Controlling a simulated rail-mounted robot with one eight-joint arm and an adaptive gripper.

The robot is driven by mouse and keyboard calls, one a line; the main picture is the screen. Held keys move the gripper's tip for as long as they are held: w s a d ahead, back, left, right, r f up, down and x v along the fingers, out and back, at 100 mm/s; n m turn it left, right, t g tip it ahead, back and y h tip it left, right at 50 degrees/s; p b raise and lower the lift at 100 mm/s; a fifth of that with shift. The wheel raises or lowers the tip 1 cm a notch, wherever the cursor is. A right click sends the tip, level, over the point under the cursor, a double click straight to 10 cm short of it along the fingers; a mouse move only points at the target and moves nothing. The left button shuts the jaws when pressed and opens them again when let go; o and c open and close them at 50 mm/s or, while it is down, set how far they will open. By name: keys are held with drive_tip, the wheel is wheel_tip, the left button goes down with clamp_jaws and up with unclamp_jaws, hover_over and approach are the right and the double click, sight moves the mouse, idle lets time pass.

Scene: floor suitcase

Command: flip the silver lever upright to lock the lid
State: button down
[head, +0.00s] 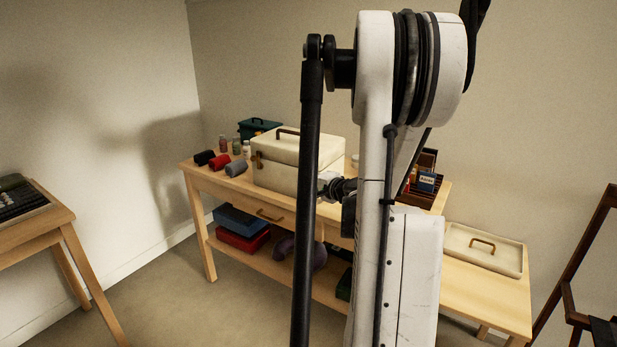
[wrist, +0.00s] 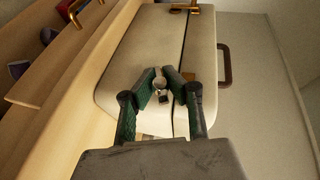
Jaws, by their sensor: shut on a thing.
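The cream case (head: 275,177) stands on the wooden table with its lid (head: 300,148) down. It fills the middle of the wrist view (wrist: 135,55), where the lid seam runs beside my fingers. My gripper (wrist: 161,80) is at the front of the case, with its green-padded fingers closed around a small silver lever (wrist: 160,83). The fingers and the small size hide most of the lever, so its exact angle is unclear. In the head view my arm hides the lever and most of the gripper.
A brass latch (wrist: 194,7) sits farther along the seam. Red (head: 219,161) and grey rolls (head: 236,169) lie left of the case. A green box (head: 258,128) stands behind. A cream tray (head: 484,249) lies at right. The drawer handle (head: 270,215) is below.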

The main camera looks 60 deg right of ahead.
drive_tip(key=g+p, duration=0.1)
drive_tip(key=r+g+p, duration=0.1)
drive_tip(key=p, duration=0.1)
drive_tip(key=shift+w+r+n+g, duration=0.3)
drive_tip(key=shift+n, duration=0.1)
drive_tip(key=shift+w+a+r+n+g+y+p, duration=0.15)
drive_tip(key=shift+w+n+g+p, duration=0.3)
drive_tip(key=shift+g+p, duration=0.8)
drive_tip(key=shift+w+d+r+n+g+y+p, duration=0.1)
drive_tip(key=shift+w+n+g+y+p, duration=0.3)
drive_tip(key=shift+g, duration=1.5)
drive_tip(key=shift+w+a+r+n+g+h+p, duration=0.2)
drive_tip(key=shift+w+g+p, duration=0.45)
drive_tip(key=shift+g+p, duration=0.65)
drive_tip(key=shift+d+f+g, duration=0.1)
drive_tip(key=shift+d+g, duration=0.05)
drive_tip(key=shift+g, duration=0.3)
drive_tip(key=c, duration=1.7)
unclamp_jaws()
drive_tip(key=shift+o, duration=0.2)
drive_tip(key=v, duration=1.2)
